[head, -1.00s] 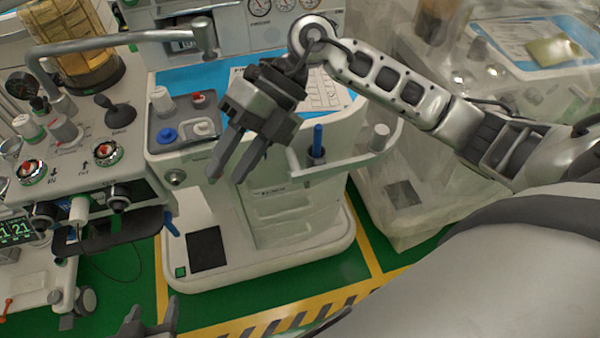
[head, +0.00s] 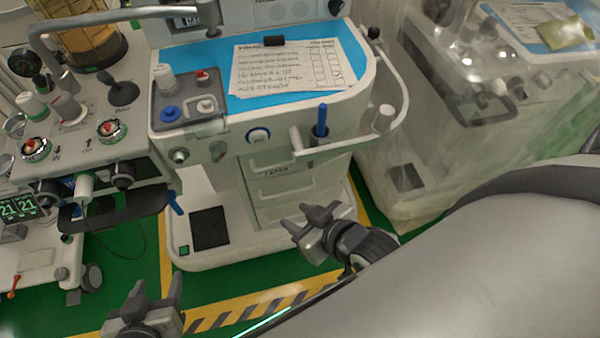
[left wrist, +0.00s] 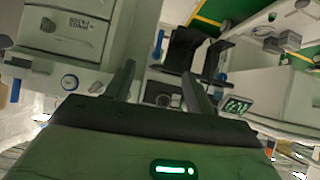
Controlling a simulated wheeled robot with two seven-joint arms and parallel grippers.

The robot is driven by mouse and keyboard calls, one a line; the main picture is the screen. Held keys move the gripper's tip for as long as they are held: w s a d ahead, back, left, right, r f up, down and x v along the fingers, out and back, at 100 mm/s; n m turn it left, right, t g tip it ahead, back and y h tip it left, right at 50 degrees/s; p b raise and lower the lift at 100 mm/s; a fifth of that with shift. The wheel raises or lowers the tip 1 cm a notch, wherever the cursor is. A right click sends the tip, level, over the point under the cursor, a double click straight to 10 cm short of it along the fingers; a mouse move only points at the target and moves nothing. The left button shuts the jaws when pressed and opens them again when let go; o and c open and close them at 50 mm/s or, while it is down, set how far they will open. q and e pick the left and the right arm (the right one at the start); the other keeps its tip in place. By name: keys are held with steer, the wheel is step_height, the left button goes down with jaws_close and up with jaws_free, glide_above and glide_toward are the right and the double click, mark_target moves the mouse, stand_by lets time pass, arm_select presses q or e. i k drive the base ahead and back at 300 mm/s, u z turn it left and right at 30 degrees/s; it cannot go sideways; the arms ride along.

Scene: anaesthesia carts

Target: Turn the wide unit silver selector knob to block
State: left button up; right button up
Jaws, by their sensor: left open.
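Several knobs stand on the left machine and on the middle cart, and I cannot tell for sure which is the silver selector knob. A small silver round knob (head: 179,155) sits on the middle cart's front, below its grey control panel (head: 188,112). My left gripper (head: 154,290) is low in front of the machines, open and empty, apart from every knob. Its spread fingers (left wrist: 158,88) also show in the left wrist view.
The left machine (head: 85,155) has red-capped knobs, a black lever (head: 122,90) and a dark front handle (head: 115,212). A white rail (head: 398,105) rings the middle cart's right side. A plastic-covered unit (head: 415,150) stands at right. Green floor (head: 110,265) is free in front.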

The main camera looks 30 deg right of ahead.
mark_target(219, 149)
steer(key=u, duration=0.05)
steer(key=k, duration=0.9)
steer(key=z, duration=0.5)
steer(key=k, duration=0.95)
steer(key=u, duration=0.5)
steer(key=i, duration=0.55)
steer(key=u, duration=0.05)
